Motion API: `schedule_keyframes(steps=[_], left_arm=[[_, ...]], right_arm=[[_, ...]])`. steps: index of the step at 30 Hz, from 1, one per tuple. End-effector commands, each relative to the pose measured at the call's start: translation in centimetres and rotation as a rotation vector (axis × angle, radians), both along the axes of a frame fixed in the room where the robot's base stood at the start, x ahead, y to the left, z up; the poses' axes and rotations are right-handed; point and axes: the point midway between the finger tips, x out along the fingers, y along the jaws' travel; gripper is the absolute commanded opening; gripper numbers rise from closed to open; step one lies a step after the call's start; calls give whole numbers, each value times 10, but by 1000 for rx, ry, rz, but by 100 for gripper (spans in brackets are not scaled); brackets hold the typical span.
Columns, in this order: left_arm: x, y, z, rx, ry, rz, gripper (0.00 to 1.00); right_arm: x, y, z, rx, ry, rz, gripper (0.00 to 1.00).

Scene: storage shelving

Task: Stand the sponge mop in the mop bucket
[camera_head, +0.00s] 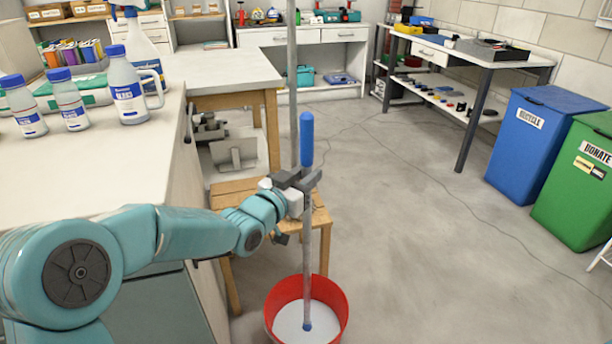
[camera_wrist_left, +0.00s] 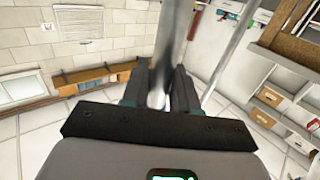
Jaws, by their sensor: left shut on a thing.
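The sponge mop (camera_head: 307,235) is a grey pole with a blue grip at its top, close to upright. My left gripper (camera_head: 303,180) is shut on the pole just below the blue grip. The pole also shows, blurred, between the fingers in the left wrist view (camera_wrist_left: 162,70). The red mop bucket (camera_head: 344,300) stands on the floor below. The pole's lower end, with a small blue part, shows inside the bucket's rim. I cannot tell whether it touches the bottom, and no sponge shape is clear. My right gripper is out of view.
A second grey pole (camera_head: 292,80) rises just behind the gripper. A wooden stool (camera_head: 238,190) stands behind the bucket. A counter with bottles (camera_head: 130,90) is at left. Blue (camera_head: 540,140) and green (camera_head: 580,185) bins stand at right. The middle floor is clear.

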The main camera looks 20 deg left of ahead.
Motion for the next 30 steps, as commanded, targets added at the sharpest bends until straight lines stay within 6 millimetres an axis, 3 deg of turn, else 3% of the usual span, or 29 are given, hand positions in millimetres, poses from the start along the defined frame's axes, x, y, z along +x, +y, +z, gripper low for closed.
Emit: schedule_keyframes(steps=[2,3,5,17,20,30], left_arm=[[0,0,1,-1,-3,0,0],[0,0,1,-1,-3,0,42],[0,0,1,-1,-2,0,58],[-5,2,0,0,1,1,58],[-23,7,2,1,2,1,58],[-109,33,4,0,0,4,58]], right_arm=[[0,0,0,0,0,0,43],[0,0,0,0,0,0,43],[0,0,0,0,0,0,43],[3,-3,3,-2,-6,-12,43],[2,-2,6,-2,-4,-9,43],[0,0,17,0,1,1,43]])
